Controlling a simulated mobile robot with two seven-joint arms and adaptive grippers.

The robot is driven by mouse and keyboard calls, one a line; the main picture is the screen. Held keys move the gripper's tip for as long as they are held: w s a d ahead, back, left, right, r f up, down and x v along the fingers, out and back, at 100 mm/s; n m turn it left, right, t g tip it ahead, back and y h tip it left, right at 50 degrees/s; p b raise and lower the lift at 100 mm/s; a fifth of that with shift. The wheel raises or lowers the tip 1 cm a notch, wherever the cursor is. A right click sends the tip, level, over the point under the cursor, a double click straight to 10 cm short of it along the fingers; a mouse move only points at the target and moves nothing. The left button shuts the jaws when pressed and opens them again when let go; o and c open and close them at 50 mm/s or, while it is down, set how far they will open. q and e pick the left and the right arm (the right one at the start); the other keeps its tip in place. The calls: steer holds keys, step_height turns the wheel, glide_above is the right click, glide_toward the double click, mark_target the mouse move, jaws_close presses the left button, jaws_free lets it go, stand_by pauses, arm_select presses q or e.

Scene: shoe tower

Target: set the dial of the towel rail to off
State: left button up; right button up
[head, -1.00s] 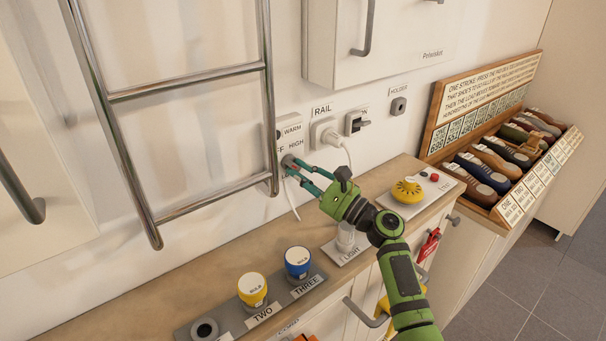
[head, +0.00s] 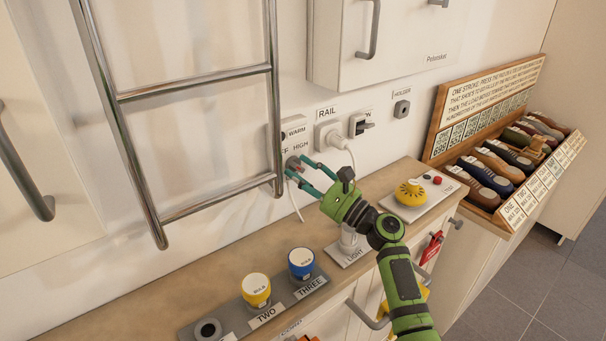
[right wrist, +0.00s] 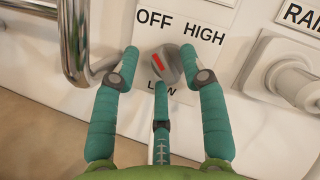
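The towel rail (head: 273,110) is a chrome ladder on the wall in the head view. Its control plate (head: 297,133) sits just to its right. The grey round dial (right wrist: 174,66) shows in the right wrist view, below the OFF (right wrist: 155,18) and HIGH labels and above LOW. Its slanted red mark lies on its upper left part, on the side of OFF; I cannot tell its exact setting. My right gripper (right wrist: 159,62) is open, two fingers at the dial's sides and a third below. The right fingertip is close to the dial; contact is unclear. My left gripper is out of view.
A socket with a white plug (head: 333,137) and hanging cord is right of the plate. The wooden counter (head: 225,245) below holds yellow (head: 256,289) and blue (head: 301,262) capped pieces and a yellow knob (head: 411,193). A shoe rack (head: 436,140) stands at right.

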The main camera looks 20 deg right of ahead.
steer(key=v, duration=1.2)
